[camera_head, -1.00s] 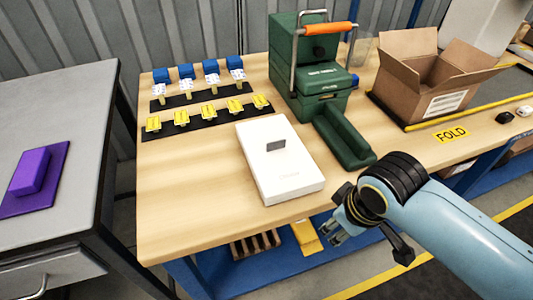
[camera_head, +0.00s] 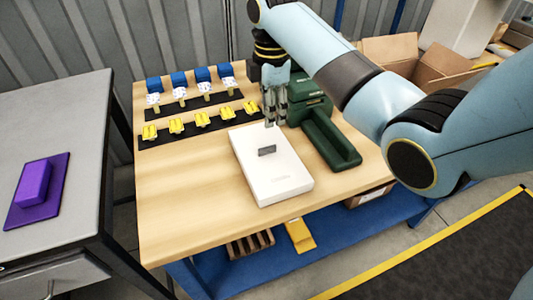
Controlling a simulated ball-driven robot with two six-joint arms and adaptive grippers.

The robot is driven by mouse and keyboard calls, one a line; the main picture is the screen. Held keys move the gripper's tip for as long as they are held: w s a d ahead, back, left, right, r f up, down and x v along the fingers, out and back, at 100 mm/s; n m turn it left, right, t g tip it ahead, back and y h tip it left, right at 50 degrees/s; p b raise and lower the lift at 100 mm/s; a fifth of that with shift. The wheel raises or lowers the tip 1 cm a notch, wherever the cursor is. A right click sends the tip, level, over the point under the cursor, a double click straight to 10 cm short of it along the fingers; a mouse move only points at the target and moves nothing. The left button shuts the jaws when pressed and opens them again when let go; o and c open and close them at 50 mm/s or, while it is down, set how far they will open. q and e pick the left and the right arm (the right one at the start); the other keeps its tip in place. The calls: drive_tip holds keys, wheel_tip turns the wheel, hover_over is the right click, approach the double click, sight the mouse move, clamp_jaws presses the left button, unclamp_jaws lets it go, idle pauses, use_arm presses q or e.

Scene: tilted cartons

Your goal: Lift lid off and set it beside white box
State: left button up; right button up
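The white box (camera_head: 272,179) lies flat on the wooden table, its lid on top. A small dark grey tab (camera_head: 267,151) stands on the lid near its far half. My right gripper (camera_head: 270,122) points down just beyond the tab, above the far right part of the lid. Its fingers look close together, and whether a gap lies between them is too small to tell. It appears apart from the tab. My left gripper is not in view.
A green machine (camera_head: 328,142) stands right of the box, close to my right arm. Rows of blue and yellow parts (camera_head: 203,118) sit behind left on black strips. The table (camera_head: 185,197) left of the box is clear. An open carton (camera_head: 430,68) is partly hidden behind my arm.

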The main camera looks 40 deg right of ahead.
hover_over(268, 147)
drive_tip(key=f, duration=0.5)
drive_tip(key=shift+w+d+f, duration=0.1)
drive_tip(key=shift+w+d, duration=0.05)
drive_tip(key=shift+d, duration=0.2)
drive_tip(key=f, duration=0.5)
drive_tip(key=shift+a+f, duration=0.15)
drive_tip(key=shift+a, duration=0.2)
drive_tip(key=shift+c, duration=0.2)
clamp_jaws()
